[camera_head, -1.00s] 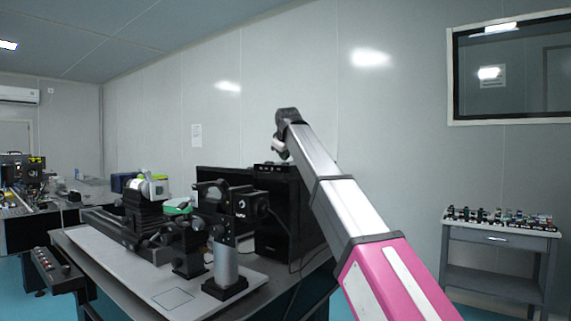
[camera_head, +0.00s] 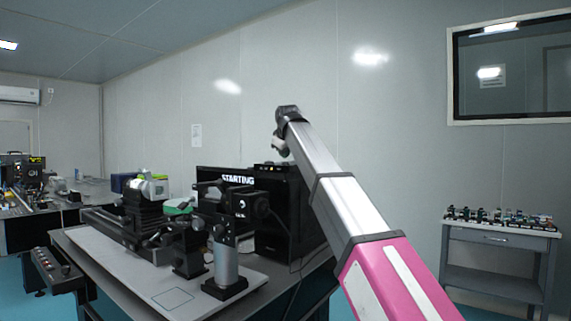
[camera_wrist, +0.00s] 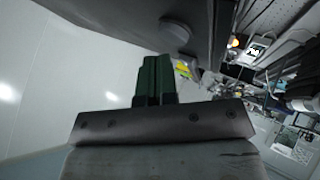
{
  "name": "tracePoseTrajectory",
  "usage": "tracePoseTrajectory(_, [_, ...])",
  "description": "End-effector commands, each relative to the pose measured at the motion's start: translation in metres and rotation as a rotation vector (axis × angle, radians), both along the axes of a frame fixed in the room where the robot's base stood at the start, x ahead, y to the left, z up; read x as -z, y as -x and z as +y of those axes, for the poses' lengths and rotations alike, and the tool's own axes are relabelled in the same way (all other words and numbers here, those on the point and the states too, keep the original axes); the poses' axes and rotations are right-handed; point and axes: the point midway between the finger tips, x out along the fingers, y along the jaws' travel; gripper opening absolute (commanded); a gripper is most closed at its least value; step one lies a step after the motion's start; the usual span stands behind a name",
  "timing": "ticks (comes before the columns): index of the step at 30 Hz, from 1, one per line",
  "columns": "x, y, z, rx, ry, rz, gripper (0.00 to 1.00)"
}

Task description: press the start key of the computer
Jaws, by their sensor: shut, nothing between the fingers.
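The computer is a black tower (camera_head: 273,240) at the right end of the optical table. Beside it stands a dark monitor (camera_head: 208,176), which shows the white word "STARTING". My arm reaches up and over to the tower, its wrist above the tower's top. In the wrist view my gripper (camera_wrist: 154,60) is shut, with its two dark green fingers together and nothing between them. The fingertips are close to a large dark surface, probably the tower. The start key cannot be made out, and I cannot tell whether the fingertips touch it.
Black optical mounts and a post (camera_head: 226,262) stand on the white board in front of the monitor. A grey side table (camera_head: 497,236) with small parts is at the right. A plain wall is behind. Floor shows between the two tables.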

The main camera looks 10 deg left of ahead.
Motion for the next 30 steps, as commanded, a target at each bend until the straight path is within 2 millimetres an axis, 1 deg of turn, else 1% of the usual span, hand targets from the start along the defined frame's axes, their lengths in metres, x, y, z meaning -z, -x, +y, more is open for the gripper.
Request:
tracePoseTrajectory(3, [-0.004, 0.0, 0.0, 0.0, 0.0, 0.0, 0.0])
tracePoseTrajectory(12, [-0.004, 0.0, 0.0, 0.0, 0.0, 0.0, 0.0])
tracePoseTrajectory(16, [-0.009, 0.0, 0.0, 0.0, 0.0, -0.001, 0.0])
tracePoseTrajectory(30, [-0.048, -0.001, 0.001, 0.0, 0.0, -0.001, 0.0])
